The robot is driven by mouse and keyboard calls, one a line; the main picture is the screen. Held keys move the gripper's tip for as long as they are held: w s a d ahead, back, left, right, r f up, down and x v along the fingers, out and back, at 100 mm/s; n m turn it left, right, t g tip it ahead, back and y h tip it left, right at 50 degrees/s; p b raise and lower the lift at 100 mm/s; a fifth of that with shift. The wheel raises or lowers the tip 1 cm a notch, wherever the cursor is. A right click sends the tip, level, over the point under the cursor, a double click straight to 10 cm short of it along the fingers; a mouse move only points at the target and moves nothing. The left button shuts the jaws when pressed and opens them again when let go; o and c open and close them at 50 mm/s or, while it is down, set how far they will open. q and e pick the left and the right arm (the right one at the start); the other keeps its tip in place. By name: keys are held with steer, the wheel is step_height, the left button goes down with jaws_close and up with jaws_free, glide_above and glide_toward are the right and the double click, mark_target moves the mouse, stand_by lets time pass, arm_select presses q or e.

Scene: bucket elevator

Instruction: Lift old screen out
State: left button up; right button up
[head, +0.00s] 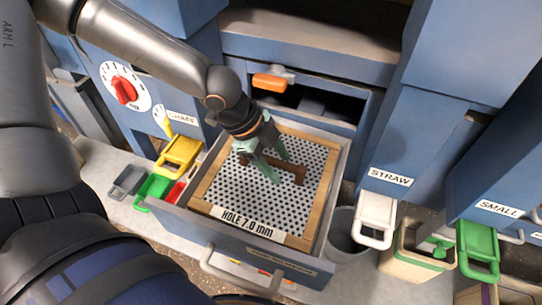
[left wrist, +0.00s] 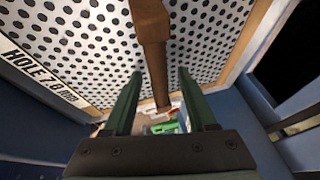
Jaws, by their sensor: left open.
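The old screen (head: 222,192) is a perforated white plate in a wooden frame, labelled "HOLE 7.0 mm". It lies in the pulled-out blue drawer (head: 240,235). A brown bar handle (head: 298,172) runs across the middle of the screen. My left gripper (head: 277,168) is over the screen at this handle, with its green fingers apart. In the left wrist view, the handle (left wrist: 152,50) lies between the two open fingers (left wrist: 160,88), and the perforated plate (left wrist: 80,40) is behind it. I cannot tell whether the fingers touch the handle. My right gripper is not in view.
An orange handle (head: 270,82) sits above the dark drawer opening. A yellow scoop-like part (head: 178,152) and small green and grey bins (head: 130,180) stand left of the drawer. A grey bucket (head: 345,240) and white STRAW chute (head: 376,215) are to its right.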

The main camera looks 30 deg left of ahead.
arm_select(q)
steer(key=shift+f, duration=0.15)
steer(key=shift+c, duration=0.3)
jaws_close()
stand_by(1.1)
